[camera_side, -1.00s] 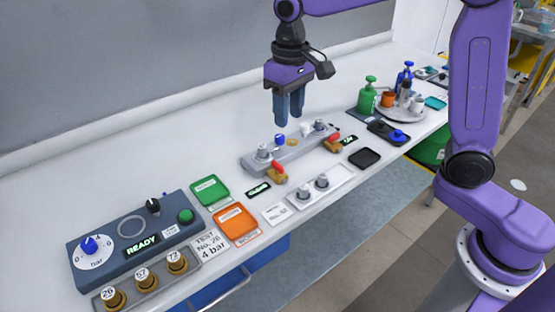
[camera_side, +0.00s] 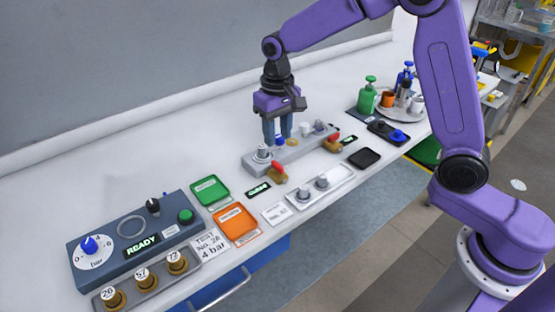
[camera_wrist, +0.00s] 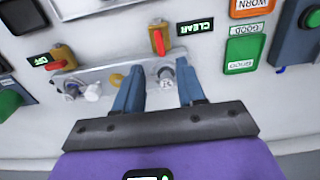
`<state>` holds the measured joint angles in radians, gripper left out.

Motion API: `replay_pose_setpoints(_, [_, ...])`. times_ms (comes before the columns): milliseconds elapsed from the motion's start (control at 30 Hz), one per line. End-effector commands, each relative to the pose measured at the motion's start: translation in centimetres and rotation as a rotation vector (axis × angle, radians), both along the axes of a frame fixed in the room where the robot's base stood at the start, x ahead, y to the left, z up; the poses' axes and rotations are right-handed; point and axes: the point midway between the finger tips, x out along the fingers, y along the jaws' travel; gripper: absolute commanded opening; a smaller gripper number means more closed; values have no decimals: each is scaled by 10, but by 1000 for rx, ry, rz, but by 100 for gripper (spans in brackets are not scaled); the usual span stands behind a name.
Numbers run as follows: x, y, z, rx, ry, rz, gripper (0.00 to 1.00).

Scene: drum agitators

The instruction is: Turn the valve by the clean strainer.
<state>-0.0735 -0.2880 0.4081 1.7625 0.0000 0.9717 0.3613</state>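A grey manifold block (camera_side: 290,152) carries two grey strainer-like fittings, a near-left one (camera_side: 263,152) and a far-right one (camera_side: 319,126). A second red-handled valve (camera_side: 333,144) is at the right end, by another lit label (camera_wrist: 38,62) too small to read surely. My gripper (camera_side: 278,138) is open and empty over the left half of the block, fingers pointing down (camera_wrist: 158,92).
A white tray with two grey cylinders (camera_side: 322,181) lies in front of the block. Green (camera_side: 210,190) and orange (camera_side: 236,222) trays and a READY control box (camera_side: 135,235) stand left. A black pad (camera_side: 364,158) and bottles are right. The bench behind is clear.

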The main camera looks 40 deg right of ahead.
Motion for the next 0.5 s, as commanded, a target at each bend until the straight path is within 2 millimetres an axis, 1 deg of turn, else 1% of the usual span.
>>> replay_pose_setpoints(33, [-1, 0, -10, -2, 5, 0, 39])
replay_pose_setpoints(100, [-1, 0, -24, -2, 5, 0, 39])
replay_pose_setpoints(300, [-1, -1, -58, -1, 3, 0, 39])
replay_pose_setpoints(500, [0, 0, -80, -1, 2, 0, 39])
